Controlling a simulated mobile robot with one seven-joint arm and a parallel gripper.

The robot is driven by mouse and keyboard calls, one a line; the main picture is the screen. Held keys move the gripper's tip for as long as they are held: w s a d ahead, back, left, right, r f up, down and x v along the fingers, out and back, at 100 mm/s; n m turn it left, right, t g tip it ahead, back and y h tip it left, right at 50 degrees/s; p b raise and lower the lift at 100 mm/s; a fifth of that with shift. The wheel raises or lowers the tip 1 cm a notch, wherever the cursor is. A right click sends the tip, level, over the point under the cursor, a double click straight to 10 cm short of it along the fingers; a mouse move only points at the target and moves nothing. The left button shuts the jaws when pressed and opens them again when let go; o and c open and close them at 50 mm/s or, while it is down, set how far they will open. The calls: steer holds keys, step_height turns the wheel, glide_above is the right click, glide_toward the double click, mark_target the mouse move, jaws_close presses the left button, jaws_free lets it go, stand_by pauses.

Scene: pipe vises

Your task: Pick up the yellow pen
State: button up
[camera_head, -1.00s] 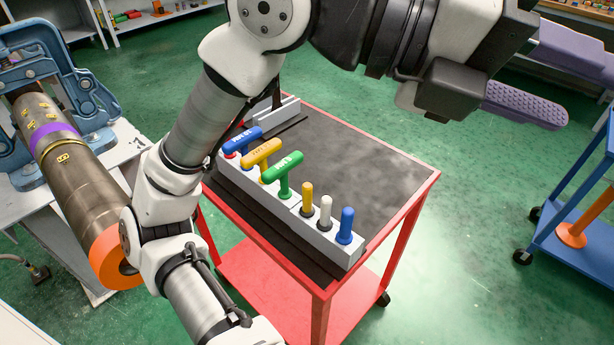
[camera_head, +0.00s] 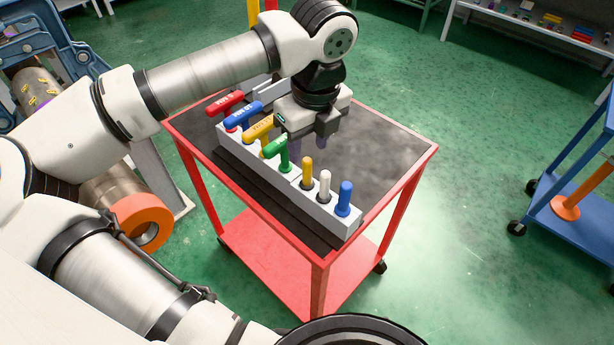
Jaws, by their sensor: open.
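The yellow pen (camera_head: 307,169) stands upright in the grey holder block (camera_head: 262,184) on the red cart, to the left of a white pen (camera_head: 324,184) and a blue pen (camera_head: 345,196). My gripper (camera_head: 309,145) points down over the cart top, just above and behind the yellow pen in the picture. Its purple fingers are apart with nothing between them. The fingertips are partly hard to make out against the dark mat. The lower end of the yellow pen is hidden in the block.
Green (camera_head: 277,150), yellow (camera_head: 258,129), blue (camera_head: 243,114) and red (camera_head: 225,103) T-handled tools stand in a row left of the pens. The red cart (camera_head: 398,213) has clear dark mat at right. A blue cart (camera_head: 575,215) stands farther right.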

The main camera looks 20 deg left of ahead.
mark_target(307, 160)
steer(key=shift+w+a+f+p, duration=0.15)
steer(key=shift+f+p, duration=0.35)
steer(key=shift+f, duration=1.25)
steer(key=shift+w+a+f+p, duration=0.15)
steer(key=shift+f+p, duration=0.35)
steer(key=shift+f, duration=1.25)
steer(key=shift+s, duration=0.1)
steer(key=c, duration=0.9)
